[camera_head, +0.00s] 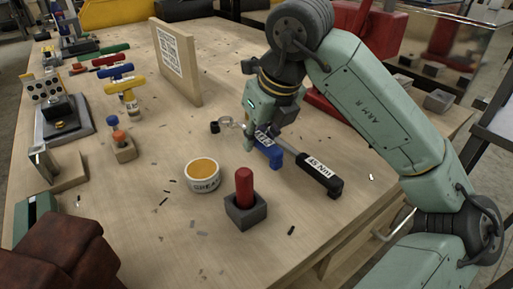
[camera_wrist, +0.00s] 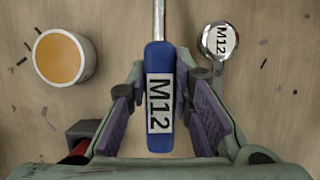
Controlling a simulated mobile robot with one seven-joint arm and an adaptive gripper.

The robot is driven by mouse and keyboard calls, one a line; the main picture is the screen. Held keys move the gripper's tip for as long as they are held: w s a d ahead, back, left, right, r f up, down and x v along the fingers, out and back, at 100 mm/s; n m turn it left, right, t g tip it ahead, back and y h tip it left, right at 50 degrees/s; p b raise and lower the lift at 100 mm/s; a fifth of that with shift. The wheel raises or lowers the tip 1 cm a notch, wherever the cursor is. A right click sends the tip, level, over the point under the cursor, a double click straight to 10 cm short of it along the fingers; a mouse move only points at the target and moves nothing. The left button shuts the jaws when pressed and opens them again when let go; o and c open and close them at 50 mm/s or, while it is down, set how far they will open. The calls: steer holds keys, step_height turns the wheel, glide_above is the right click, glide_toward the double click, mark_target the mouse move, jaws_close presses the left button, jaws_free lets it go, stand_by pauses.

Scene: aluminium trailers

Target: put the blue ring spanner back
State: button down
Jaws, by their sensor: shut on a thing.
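The blue ring spanner (camera_head: 268,152) is in my gripper (camera_head: 262,140), low over the wooden table near its right side. In the wrist view, its blue handle (camera_wrist: 159,132) carries a white M12 label and lies between the two finger pads of my gripper (camera_wrist: 162,92). A bright metal shank runs from the handle out of the top of that view, so the ring end is out of sight there. I cannot tell whether the spanner touches the table. A metal piece with a round head marked M12 (camera_wrist: 218,42) lies to the right of the handle.
A grease tub (camera_head: 203,178), a red peg in a grey block (camera_head: 245,211) and a black-handled tool (camera_head: 322,178) are close by. An upright panel (camera_head: 178,62) stands behind. Coloured-handled tools (camera_head: 118,72) and holders line the left side. The table's front middle is mostly clear.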

mark_target(257, 164)
steer(key=shift+f, duration=1.65)
steer(key=shift+f, duration=0.25)
steer(key=c, duration=1.4)
jaws_free()
steer(key=shift+r, duration=0.1)
steer(key=shift+r, duration=0.2)
steer(key=b+v, duration=0.1)
steer(key=v, duration=1.1)
